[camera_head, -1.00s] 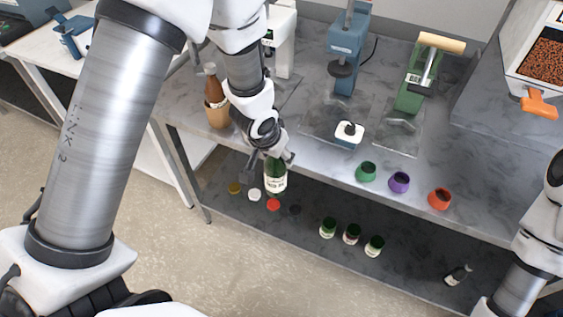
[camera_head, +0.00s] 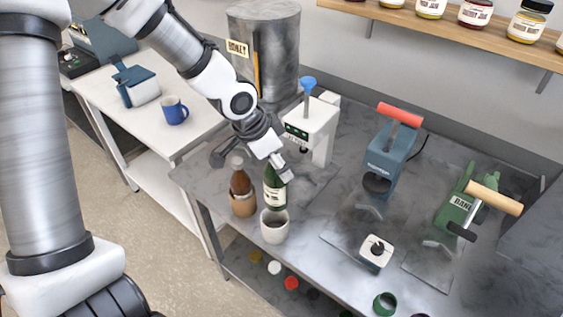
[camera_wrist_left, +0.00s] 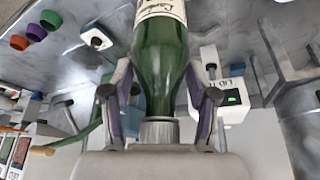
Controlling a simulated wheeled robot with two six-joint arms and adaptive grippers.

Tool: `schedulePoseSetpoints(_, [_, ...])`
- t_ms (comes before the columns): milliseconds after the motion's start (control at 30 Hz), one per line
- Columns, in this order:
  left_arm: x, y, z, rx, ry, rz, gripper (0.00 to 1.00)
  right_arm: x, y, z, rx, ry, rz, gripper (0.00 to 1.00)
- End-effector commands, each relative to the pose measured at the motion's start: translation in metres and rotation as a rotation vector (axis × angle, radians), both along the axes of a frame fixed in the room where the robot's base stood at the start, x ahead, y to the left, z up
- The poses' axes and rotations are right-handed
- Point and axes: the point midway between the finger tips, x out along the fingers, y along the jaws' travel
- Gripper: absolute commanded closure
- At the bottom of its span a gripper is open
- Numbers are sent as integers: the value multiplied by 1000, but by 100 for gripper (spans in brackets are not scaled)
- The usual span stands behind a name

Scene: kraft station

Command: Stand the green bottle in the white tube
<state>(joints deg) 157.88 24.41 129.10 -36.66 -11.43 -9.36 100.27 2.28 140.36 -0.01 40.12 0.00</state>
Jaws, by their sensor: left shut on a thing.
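The green bottle (camera_head: 274,192) has a pale label and is upright in the head view. My left gripper (camera_head: 277,167) is shut on its neck. In the left wrist view the green bottle (camera_wrist_left: 161,50) sits between the two fingers (camera_wrist_left: 160,100), its grey cap toward the palm. The white tube (camera_head: 275,234) stands on the grey table, its open top showing. The bottle's base shows at the tube's far rim; I cannot tell whether it is above or behind the tube. My right gripper is not in view.
A brown bottle (camera_head: 240,182) stands in a tan tube (camera_head: 242,205) close left of the white tube. A white device with a blue knob (camera_head: 308,115) stands behind, and a blue press (camera_head: 388,158) to the right. Several coloured caps lie on the shelf below.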

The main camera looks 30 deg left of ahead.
Motion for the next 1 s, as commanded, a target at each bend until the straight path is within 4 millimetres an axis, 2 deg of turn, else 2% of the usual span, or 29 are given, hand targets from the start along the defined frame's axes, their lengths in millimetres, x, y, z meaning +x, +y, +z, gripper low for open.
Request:
schedulePoseSetpoints(600, [0,0,-67,1,-2,2,100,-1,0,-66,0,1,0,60])
schedulePoseSetpoints(1000, [0,0,-71,0,-2,3,100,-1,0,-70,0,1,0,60])
